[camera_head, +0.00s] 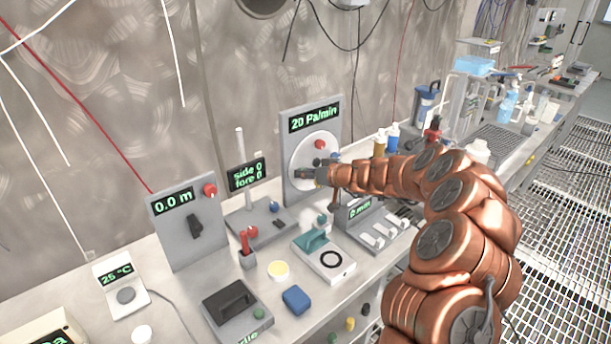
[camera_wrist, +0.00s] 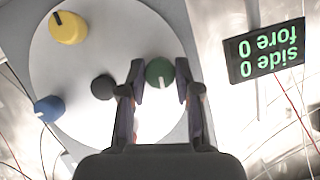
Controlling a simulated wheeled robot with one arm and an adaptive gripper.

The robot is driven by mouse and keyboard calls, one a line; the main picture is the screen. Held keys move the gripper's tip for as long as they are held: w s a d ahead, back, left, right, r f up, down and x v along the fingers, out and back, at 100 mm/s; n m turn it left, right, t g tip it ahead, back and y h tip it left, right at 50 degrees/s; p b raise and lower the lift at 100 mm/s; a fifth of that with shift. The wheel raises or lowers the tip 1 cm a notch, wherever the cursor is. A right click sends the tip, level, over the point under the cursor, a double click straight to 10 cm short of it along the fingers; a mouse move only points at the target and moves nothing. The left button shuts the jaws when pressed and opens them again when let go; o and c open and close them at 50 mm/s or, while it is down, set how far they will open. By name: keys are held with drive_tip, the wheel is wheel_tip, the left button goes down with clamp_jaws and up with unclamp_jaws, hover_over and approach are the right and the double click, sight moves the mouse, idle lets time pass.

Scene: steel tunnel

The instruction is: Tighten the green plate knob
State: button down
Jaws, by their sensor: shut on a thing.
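The round white plate (camera_head: 302,155) is mounted on an upright grey panel under a display reading "20 Pa/min". In the wrist view the plate (camera_wrist: 95,35) carries the green knob (camera_wrist: 160,70), with a white mark pointing down in the picture. My gripper (camera_wrist: 160,78) is shut on the green knob, one finger on each side. A dark knob (camera_wrist: 103,87) sits just left of the fingers. A yellow knob (camera_wrist: 68,27) and a blue knob (camera_wrist: 48,108) are farther off. In the head view my gripper (camera_head: 303,174) reaches the plate and hides the green knob; a red knob (camera_head: 319,144) shows above it.
A display reading "side 0, fore 0" (camera_head: 247,174) stands on a post left of the plate. A "0.0 m" panel (camera_head: 187,225) is farther left. A "0 min" box (camera_head: 360,210) with white switches sits below my arm. Several small devices crowd the bench front.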

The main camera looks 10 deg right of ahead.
drive_tip(key=shift+w+d+f+m+y+b, duration=0.1)
drive_tip(key=shift+m+y+b, duration=0.85)
drive_tip(key=shift+m+b, duration=0.7)
drive_tip(key=shift+s+d+f+m+y+b, duration=0.1)
drive_tip(key=shift+m+y+b, duration=0.8)
drive_tip(key=shift+m+b, duration=0.75)
drive_tip(key=shift+w+f+m+y+b, duration=0.1)
drive_tip(key=shift+m+y+b, duration=0.85)
drive_tip(key=shift+m+b, duration=0.7)
drive_tip(key=shift+r, duration=0.1)
drive_tip(key=c, duration=0.8)
unclamp_jaws()
drive_tip(key=shift+d, duration=0.1)
drive_tip(key=v, duration=1.2)
